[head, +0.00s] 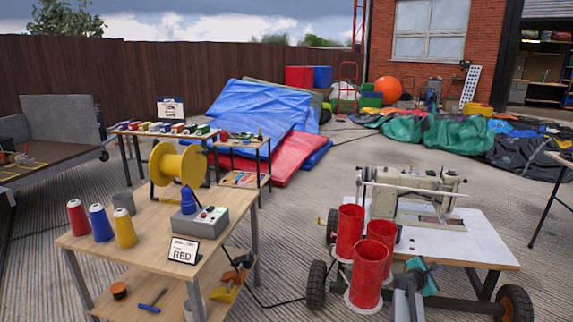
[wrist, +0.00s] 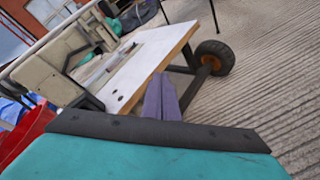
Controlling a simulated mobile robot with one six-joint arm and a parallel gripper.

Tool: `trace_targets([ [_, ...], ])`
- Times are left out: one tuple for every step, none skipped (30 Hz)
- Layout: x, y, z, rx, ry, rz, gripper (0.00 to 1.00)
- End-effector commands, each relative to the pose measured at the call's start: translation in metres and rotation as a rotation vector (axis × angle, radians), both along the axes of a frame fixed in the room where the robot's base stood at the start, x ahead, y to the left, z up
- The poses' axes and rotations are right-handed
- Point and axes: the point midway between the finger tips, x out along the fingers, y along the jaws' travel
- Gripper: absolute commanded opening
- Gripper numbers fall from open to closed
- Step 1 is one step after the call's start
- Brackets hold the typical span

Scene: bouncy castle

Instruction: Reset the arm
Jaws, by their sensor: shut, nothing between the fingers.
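My gripper (head: 433,268) is low at the right of the head view, in front of the white sewing machine table (head: 470,240). Its grey and teal parts show beside several red open-topped cylinders. In the wrist view the purple-grey fingers (wrist: 160,98) are together with nothing between them. They point toward the table edge and a black wheel with an orange hub (wrist: 213,58). The teal wrist part and a dark bar fill the bottom of that view.
Red cylinders (head: 367,275) stand close left of my gripper. The sewing machine (head: 412,190) sits on the white table. Open floor lies between the tables.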

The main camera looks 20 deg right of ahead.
Motion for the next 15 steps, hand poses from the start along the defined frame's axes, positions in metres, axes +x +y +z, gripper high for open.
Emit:
trace_targets([
  [0.001, 0.025, -0.007, 0.058, -0.031, -0.015, 0.0],
  [0.001, 0.037, -0.016, 0.093, -0.051, -0.029, 0.0],
  [0.0, 0.053, -0.027, 0.14, -0.078, -0.049, 0.0],
  [0.0, 0.066, -0.036, 0.174, -0.096, -0.065, 0.0],
  [-0.001, 0.078, -0.044, 0.208, -0.112, -0.08, 0.0],
  [-0.003, 0.095, -0.055, 0.252, -0.134, -0.102, 0.0],
  [-0.005, 0.108, -0.063, 0.285, -0.148, -0.119, 0.0],
  [-0.007, 0.12, -0.071, 0.317, -0.161, -0.138, 0.0],
  [-0.01, 0.137, -0.08, 0.359, -0.178, -0.162, 0.0],
  [-0.013, 0.15, -0.088, 0.391, -0.188, -0.181, 0.0],
  [-0.016, 0.163, -0.095, 0.422, -0.199, -0.2, 0.0],
  [-0.021, 0.18, -0.104, 0.461, -0.21, -0.228, 0.0],
  [-0.024, 0.193, -0.11, 0.491, -0.218, -0.248, 0.0],
  [-0.029, 0.206, -0.116, 0.52, -0.226, -0.27, 0.0],
  [-0.034, 0.224, -0.125, 0.557, -0.233, -0.299, 0.0],
])
